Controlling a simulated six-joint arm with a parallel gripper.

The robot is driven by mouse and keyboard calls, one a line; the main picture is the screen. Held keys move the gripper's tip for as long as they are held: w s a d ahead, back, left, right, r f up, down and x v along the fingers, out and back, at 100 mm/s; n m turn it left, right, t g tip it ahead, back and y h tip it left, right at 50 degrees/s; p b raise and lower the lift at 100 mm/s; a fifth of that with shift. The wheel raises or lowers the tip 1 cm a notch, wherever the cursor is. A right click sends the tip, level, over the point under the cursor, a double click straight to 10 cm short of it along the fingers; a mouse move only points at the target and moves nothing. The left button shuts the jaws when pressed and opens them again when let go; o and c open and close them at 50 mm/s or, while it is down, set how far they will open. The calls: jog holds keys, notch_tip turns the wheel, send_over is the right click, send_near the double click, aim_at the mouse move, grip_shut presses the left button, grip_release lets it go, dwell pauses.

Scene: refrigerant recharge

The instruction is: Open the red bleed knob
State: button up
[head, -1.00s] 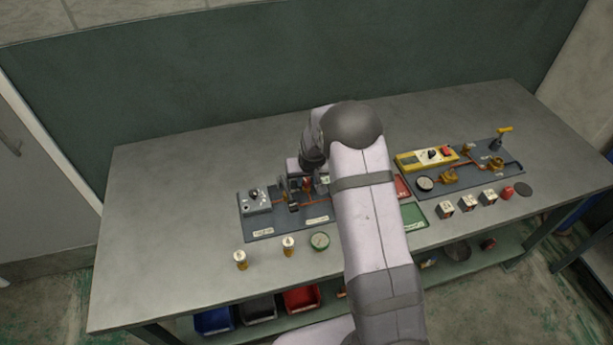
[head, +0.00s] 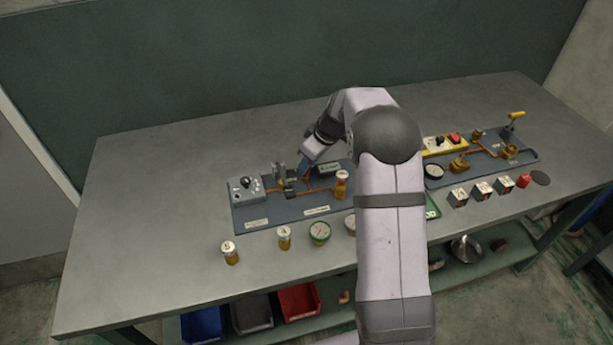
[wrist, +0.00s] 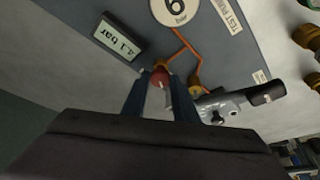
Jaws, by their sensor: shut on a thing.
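The red bleed knob (wrist: 158,76) shows in the wrist view between the fingertips of my gripper (wrist: 160,84). My gripper is shut on it, one blue-grey finger on each side. The knob sits at the end of an orange-copper pipe (wrist: 182,44) on the dark panel. In the head view my gripper (head: 305,172) reaches down to the back part of the left panel (head: 265,228), and the knob is hidden there. How far the knob is turned cannot be told.
In the wrist view a display reading 4.1 bar (wrist: 119,38) lies left of my fingers. A grey valve with a black handle (wrist: 268,93) is close on their right. The bench's left side (head: 130,210) is clear.

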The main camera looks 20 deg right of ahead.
jog(key=n, duration=0.1)
jog(key=n+b, duration=0.1)
jog(key=shift+w+d+f+n+g+y, duration=0.1)
jog(key=shift+d+f+n+g+y, duration=0.05)
jog(key=shift+n+g+y, duration=0.25)
jog(key=shift+w+n+g, duration=0.1)
jog(key=shift+n+g, duration=0.5)
jog(key=shift+n, duration=1.1)
jog(key=shift+y, duration=0.3)
jog(key=o, duration=1.1)
jog(key=shift+c, duration=0.2)
jog(key=shift+r, duration=0.2)
jog(key=b+v, duration=0.1)
jog(key=v, duration=0.6)
